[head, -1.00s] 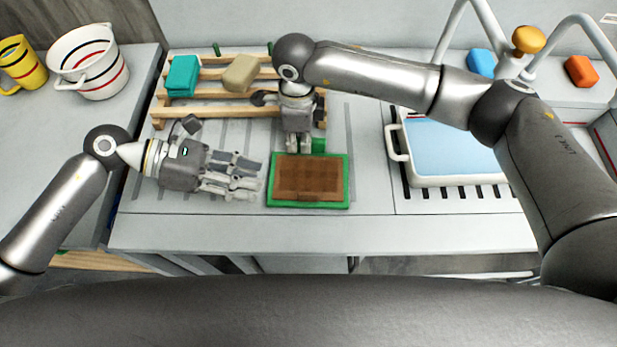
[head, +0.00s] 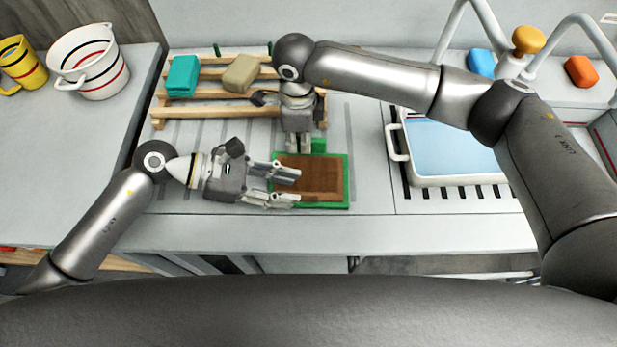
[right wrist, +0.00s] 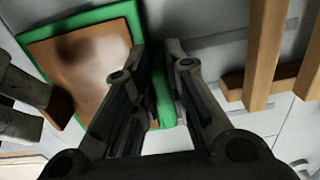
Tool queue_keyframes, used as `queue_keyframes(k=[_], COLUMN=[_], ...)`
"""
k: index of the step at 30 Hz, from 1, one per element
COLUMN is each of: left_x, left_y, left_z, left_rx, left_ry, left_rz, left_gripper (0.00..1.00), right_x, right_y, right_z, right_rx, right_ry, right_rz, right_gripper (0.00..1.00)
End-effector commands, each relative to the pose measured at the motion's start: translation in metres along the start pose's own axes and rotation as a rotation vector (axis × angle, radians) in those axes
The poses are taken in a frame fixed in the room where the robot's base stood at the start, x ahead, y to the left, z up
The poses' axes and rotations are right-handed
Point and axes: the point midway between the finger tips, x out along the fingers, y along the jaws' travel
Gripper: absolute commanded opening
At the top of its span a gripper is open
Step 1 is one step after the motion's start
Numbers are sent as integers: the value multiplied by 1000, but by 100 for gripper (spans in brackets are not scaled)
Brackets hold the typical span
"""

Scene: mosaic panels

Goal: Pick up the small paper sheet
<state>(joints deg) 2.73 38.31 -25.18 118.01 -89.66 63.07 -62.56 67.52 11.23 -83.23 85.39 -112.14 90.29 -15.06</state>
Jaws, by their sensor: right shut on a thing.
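A flat brown sheet (head: 322,178) lies within a green frame (head: 347,182) on the counter; both also show in the right wrist view, the sheet (right wrist: 75,65) and the frame (right wrist: 75,22). I cannot tell whether this brown sheet is the small paper sheet. My right gripper (head: 298,151) points down at the frame's far edge, shut on its green tab (head: 319,146). In the right wrist view its fingers (right wrist: 156,45) flank the frame's edge. My left gripper (head: 298,187) is open and empty, its fingers over the frame's left part, hiding some of it.
A wooden rack (head: 212,95) behind holds a teal block (head: 183,76) and a beige block (head: 241,73). A white tray of blue liquid (head: 455,150) is at the right. A white pitcher (head: 95,75) and yellow mug (head: 20,62) stand at the left. The front counter strip is clear.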

Motion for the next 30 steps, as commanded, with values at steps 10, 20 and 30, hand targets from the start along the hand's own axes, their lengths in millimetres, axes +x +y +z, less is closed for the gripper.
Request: queue_keyframes(k=[10, 20, 30], left_x=[43, 44, 44], left_y=[1, 1, 1], left_z=[-5, -6, -6], left_rx=[-1, 0, 0], left_ry=[-2, 0, 0], left_rz=[-1, -1, -1], left_gripper=[33, 22, 0], right_x=[0, 0, 0], right_y=[0, 0, 0], right_z=[0, 0, 0], right_rx=[0, 0, 0], right_ry=[-1, -1, 0], right_rz=[0, 0, 0], right_gripper=[0, 0, 0])
